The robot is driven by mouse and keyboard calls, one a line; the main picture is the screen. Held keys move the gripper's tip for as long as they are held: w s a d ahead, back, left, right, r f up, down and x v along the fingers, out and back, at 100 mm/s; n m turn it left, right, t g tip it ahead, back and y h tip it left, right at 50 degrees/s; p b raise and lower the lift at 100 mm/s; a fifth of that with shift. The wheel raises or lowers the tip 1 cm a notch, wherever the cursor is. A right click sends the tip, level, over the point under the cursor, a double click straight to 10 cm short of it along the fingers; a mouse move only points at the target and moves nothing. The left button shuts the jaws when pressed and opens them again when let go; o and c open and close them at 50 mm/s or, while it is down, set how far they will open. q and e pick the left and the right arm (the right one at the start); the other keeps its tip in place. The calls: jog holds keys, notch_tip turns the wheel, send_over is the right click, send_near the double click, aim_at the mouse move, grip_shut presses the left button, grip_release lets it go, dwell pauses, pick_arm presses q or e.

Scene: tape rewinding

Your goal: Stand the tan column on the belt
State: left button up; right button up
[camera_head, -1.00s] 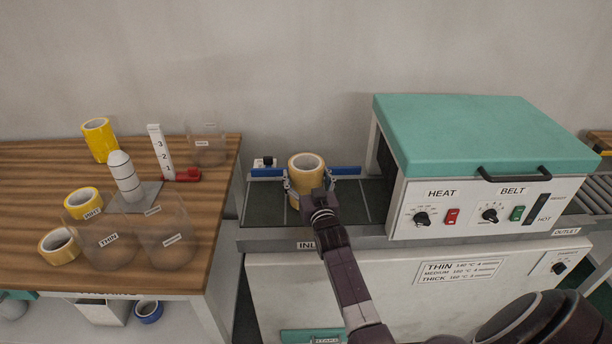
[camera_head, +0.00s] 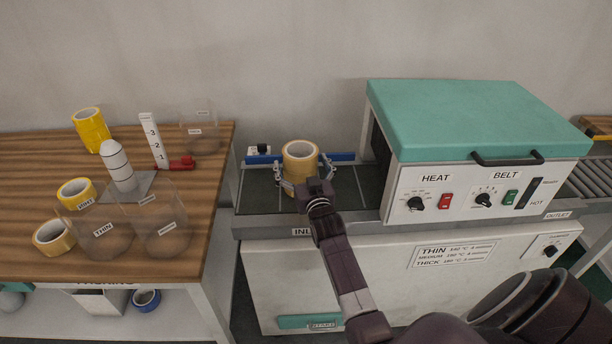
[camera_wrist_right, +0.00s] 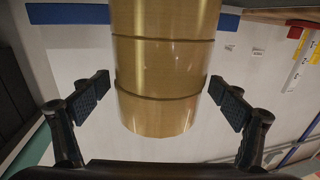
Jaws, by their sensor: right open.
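The tan column (camera_head: 299,176), a stack of tan tape rolls, stands upright on the dark belt (camera_head: 345,205) at the inlet end of the machine. My right gripper (camera_head: 304,177) is open, with one finger on each side of the column. In the right wrist view the column (camera_wrist_right: 163,75) shows seams between rolls, and gaps show between it and both finger pads (camera_wrist_right: 160,101). Its foot on the belt is partly hidden by my right gripper in the head view. My left gripper is not in view.
The teal-topped heating machine (camera_head: 470,120) stands right of the column. A blue rail (camera_head: 343,157) runs behind it. The wooden table (camera_head: 185,230) on the left holds yellow rolls, clear containers, a white cone-topped post (camera_head: 117,165) and a numbered gauge (camera_head: 152,140).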

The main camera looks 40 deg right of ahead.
jog(key=v, duration=1.1)
jog(key=shift+s, duration=0.2)
jog(key=shift+a, duration=0.15)
jog(key=s+a+f+n+g+y, duration=0.2)
jog(key=s+a+f+g, duration=0.3)
jog(key=s, duration=0.5)
jog(key=s+a+f+n+g+y, duration=0.2)
jog(key=s+a+f+g, duration=0.2)
jog(key=s+a, duration=0.45)
jog(key=s+a+f+n+g+y, duration=0.2)
jog(key=s+a+f+g, duration=0.25)
jog(key=s, duration=0.75)
notch_tip(320, 180, down, 27)
jog(key=s+g, duration=0.1)
jog(key=s, duration=0.1)
jog(key=s+d+f+g, duration=0.1)
jog(key=s+d+f, duration=0.2)
jog(key=s+f, duration=1.2)
jog(key=shift+s+f, duration=0.2)
jog(key=shift+s, duration=0.8)
